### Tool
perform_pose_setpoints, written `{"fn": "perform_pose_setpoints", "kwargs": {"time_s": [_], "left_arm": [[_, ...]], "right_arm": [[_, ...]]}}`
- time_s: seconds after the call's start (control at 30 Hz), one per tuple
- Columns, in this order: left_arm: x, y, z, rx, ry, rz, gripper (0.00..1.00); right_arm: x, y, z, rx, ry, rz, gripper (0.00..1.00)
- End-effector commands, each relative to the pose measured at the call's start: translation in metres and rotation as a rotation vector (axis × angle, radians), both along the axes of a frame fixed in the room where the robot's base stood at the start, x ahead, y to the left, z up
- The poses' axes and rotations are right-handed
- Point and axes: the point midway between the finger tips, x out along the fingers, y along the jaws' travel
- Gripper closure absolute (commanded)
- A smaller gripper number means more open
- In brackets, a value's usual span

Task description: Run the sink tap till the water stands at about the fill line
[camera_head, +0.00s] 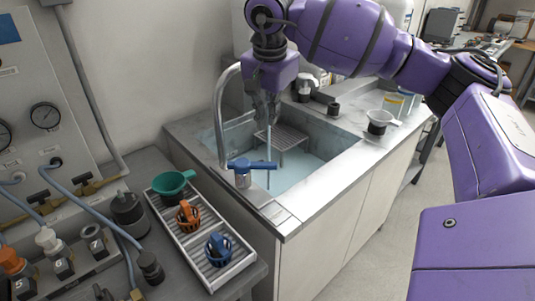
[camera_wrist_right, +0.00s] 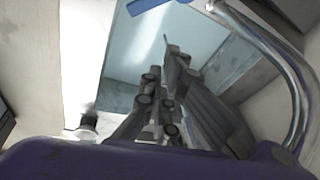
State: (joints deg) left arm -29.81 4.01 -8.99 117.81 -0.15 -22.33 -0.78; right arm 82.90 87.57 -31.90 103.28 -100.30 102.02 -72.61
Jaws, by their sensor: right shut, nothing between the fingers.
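The metal sink basin (camera_head: 343,142) holds pale blue water (camera_head: 300,172). I cannot make out a fill line. The curved tap spout (camera_head: 219,115) rises at the sink's left side, its outlet hidden behind my right gripper (camera_head: 268,122). A thin bluish vertical streak (camera_head: 268,150), seemingly running water, shows below the gripper. The blue tap lever (camera_head: 252,165) sits on a metal base at the near left of the basin; its end also shows in the right wrist view (camera_wrist_right: 145,5). My right gripper is shut, empty, pointing down above the basin, apart from the lever. My left gripper is out of view.
A tray (camera_head: 190,241) with a green cup and orange and blue parts lies at the left, near gauges and hoses.

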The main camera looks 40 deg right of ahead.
Motion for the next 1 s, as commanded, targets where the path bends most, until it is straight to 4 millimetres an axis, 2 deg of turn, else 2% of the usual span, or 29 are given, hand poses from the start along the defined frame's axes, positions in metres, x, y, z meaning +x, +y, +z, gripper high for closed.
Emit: {"fn": "perform_pose_setpoints", "kwargs": {"time_s": [0.1,0.2,0.33,0.47,0.57,0.9,0.97,1.0], "left_arm": [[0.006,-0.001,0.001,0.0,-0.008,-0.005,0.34],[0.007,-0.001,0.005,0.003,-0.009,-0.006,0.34],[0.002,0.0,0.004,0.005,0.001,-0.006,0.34],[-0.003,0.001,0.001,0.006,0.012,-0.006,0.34],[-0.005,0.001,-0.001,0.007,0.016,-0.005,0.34],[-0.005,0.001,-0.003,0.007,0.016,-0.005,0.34],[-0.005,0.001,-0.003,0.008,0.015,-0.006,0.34],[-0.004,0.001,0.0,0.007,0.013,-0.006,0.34]], "right_arm": [[-0.001,0.001,0.007,-0.09,0.02,0.272,1.0],[-0.001,0.003,0.009,-0.137,0.045,0.439,1.0],[-0.001,0.002,0.009,-0.165,0.067,0.547,1.0],[0.001,0.001,0.001,-0.171,0.075,0.572,1.0],[0.004,-0.002,-0.013,-0.17,0.077,0.57,1.0],[0.022,-0.017,-0.08,-0.168,0.077,0.569,1.0],[0.025,-0.019,-0.091,-0.169,0.077,0.569,1.0],[0.018,-0.013,-0.086,-0.172,0.074,0.573,1.0]]}}
